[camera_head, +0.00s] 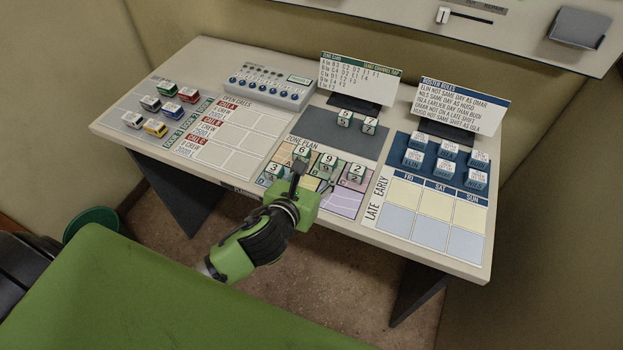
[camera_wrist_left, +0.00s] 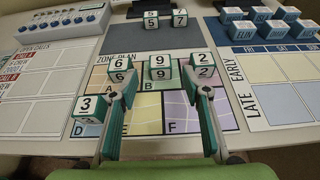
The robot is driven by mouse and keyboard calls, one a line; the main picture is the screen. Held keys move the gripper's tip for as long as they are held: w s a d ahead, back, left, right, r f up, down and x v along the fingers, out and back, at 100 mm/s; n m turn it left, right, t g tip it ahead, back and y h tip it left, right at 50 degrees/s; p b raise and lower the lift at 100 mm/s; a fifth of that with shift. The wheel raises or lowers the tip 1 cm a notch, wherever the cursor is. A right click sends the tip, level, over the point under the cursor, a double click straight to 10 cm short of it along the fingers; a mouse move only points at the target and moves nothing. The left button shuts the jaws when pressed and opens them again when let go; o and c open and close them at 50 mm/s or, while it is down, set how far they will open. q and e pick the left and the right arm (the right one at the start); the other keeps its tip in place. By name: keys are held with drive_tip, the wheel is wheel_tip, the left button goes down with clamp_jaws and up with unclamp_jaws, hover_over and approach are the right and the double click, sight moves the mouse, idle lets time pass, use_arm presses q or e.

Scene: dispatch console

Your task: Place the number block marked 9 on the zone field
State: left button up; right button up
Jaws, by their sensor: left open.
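The number block marked 9 (camera_head: 329,160) is white-topped with green sides. It stands in the upper middle of the zone plan (camera_head: 345,203), by letter B; it also shows in the left wrist view (camera_wrist_left: 160,67). My left gripper (camera_head: 313,177) is open over the zone plan, its fingers spread on the near side of the 9 block. In the left wrist view the space between the fingertips (camera_wrist_left: 162,82) is empty, with the 9 block just beyond. The right gripper is not in view.
Block 6 (camera_wrist_left: 121,68) is left of the 9, block 2 (camera_wrist_left: 201,65) right, and block 3 (camera_wrist_left: 88,108) at lower left by D. Blocks 5 (camera_head: 344,117) and 7 (camera_head: 370,124) stand on the grey pad behind. Fields E and F (camera_wrist_left: 178,112) look clear.

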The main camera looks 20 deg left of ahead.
use_arm(q)
drive_tip(key=v, duration=0.4)
